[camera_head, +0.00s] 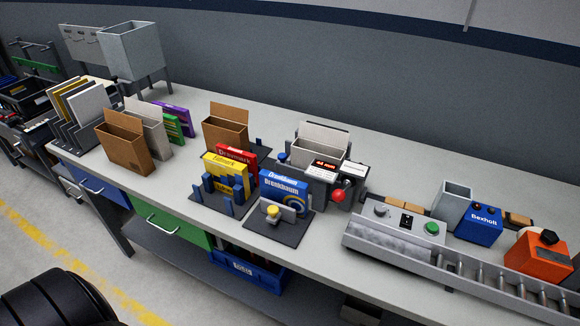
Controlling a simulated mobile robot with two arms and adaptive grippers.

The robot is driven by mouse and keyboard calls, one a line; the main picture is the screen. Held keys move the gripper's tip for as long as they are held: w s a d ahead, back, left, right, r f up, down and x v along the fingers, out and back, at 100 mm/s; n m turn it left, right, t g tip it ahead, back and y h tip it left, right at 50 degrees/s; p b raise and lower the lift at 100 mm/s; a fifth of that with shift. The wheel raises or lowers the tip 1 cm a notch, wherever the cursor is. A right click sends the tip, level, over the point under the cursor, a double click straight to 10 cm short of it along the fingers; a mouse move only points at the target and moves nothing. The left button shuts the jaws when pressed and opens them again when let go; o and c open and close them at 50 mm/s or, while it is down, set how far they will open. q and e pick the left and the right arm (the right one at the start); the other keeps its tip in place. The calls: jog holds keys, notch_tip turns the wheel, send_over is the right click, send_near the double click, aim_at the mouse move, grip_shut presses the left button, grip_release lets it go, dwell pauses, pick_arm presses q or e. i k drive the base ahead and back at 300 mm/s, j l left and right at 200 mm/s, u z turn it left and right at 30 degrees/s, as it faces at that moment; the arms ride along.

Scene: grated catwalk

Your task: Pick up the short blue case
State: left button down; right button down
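A small, low blue case (478,226) lettered "Bexholl", with dark knobs on top, stands on the right part of the bench. A grey open-topped box (452,203) stands close at its left, and an orange case (540,256) stands to its right. The roller conveyor is in front of it. A taller blue box (284,192) lettered "Drenkbaum" stands in a dark fixture near the middle. Neither of my grippers is in view.
The long bench (200,185) also holds brown cartons (126,148), a red box (236,158), a yellow box (222,172) and a grey roller conveyor (450,268) along its front right edge. A blue bin (245,268) is below.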

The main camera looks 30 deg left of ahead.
aim_at(292, 193)
jog(key=u, duration=1)
